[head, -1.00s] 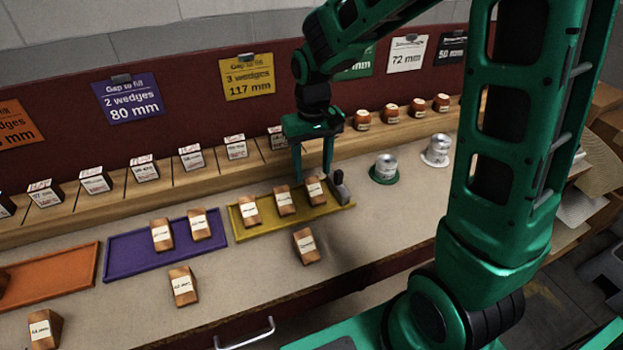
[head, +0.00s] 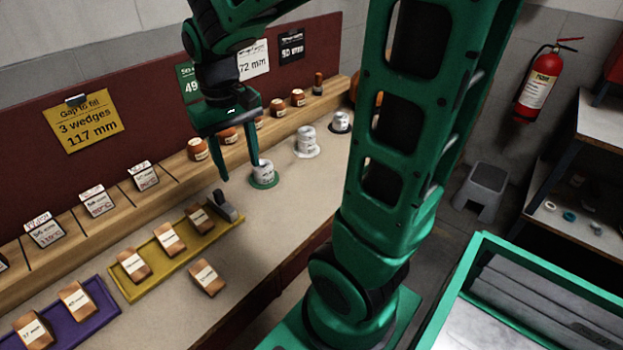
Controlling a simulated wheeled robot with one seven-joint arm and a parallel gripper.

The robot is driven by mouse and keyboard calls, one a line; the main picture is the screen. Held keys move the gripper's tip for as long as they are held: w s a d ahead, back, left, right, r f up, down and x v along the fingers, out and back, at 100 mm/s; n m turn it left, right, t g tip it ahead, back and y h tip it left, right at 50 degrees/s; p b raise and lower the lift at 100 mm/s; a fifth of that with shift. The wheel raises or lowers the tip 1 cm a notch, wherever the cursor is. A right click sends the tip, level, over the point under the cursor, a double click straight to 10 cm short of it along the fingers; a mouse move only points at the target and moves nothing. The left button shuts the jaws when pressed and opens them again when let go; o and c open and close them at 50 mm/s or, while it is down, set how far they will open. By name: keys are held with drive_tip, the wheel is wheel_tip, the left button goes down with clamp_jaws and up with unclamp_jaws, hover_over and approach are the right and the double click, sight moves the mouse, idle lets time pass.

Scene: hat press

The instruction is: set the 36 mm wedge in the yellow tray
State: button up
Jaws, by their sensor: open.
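The yellow tray (head: 160,285) lies on the bench at lower left in the head view. Three brown wedges with white labels, a left one (head: 133,265), a middle one (head: 169,238) and a right one (head: 200,218), stand in it. Another wedge (head: 206,278) sits on the bench in front of the tray. The labels are too small to read, so I cannot tell which wedge is the 36 mm one. My gripper (head: 240,173) is open and empty, pointing down above the back of the bench, past the tray's right end. One fingertip overlaps a silver cylinder in the picture.
A dark grey block (head: 225,206) is at the tray's right end. Silver cylinders stand on a green disc (head: 264,183) and a white disc (head: 306,154). A purple tray (head: 95,318) with wedges lies at lower left. A wooden ledge (head: 110,215) runs along the back.

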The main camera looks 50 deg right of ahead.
drive_tip(key=s+d+m, duration=0.2)
drive_tip(key=s+d, duration=0.1)
drive_tip(key=s, duration=0.5)
drive_tip(key=s+d+f+m, duration=0.1)
drive_tip(key=s+d, duration=0.3)
drive_tip(key=s, duration=0.5)
drive_tip(key=shift+d+m+y, duration=0.3)
drive_tip(key=shift+m, duration=0.2)
drive_tip(key=shift+f, duration=0.1)
